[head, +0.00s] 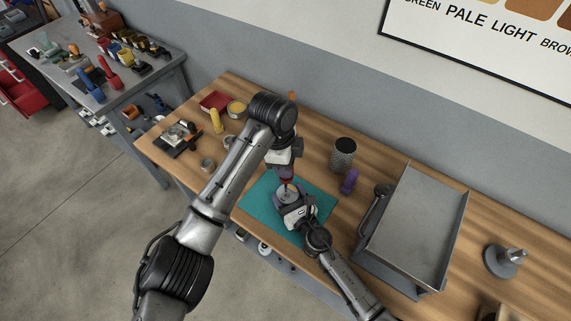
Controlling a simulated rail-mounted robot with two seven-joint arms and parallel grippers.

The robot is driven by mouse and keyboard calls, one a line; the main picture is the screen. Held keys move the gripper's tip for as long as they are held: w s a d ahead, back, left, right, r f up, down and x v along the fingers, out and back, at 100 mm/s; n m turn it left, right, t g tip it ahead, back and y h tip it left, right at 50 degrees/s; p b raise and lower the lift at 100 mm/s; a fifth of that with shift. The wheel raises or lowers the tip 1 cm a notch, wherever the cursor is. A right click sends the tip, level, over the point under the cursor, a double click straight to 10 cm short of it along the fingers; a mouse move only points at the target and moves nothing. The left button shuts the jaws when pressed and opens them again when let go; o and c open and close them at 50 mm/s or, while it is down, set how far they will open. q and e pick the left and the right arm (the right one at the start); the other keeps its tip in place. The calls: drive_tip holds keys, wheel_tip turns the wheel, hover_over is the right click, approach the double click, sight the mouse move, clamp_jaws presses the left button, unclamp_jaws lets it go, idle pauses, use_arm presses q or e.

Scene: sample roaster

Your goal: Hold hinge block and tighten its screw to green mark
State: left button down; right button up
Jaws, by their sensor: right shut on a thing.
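A teal mat (260,213) lies on the wooden bench. On it is a small pale round part (283,196), mostly hidden, that I take to be the hinge block. My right gripper (288,200) reaches it from the lower right and is shut on it. My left gripper (286,172) points down right above the part. A small dark red piece (286,181) shows at its tip, between it and the part. I cannot tell whether the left jaws are shut on it. The screw and the green mark are too small or hidden to make out.
A purple object (349,182) and a dark mesh cup (343,154) stand right of the mat. A large grey metal tray (417,225) is further right. A yellow object (216,121), a red tray (214,103) and small tins are at the left. A wall closes the back.

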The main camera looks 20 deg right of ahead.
use_arm(q)
drive_tip(key=shift+r, duration=0.3)
drive_tip(key=shift+r, duration=0.1)
drive_tip(key=shift+r, duration=2.4)
use_arm(e)
drive_tip(key=o, duration=1.1)
drive_tip(key=s, duration=0.3)
drive_tip(key=s+d, duration=0.1)
drive_tip(key=s, duration=0.7)
drive_tip(key=shift+d, duration=0.2)
drive_tip(key=shift+s, duration=0.45)
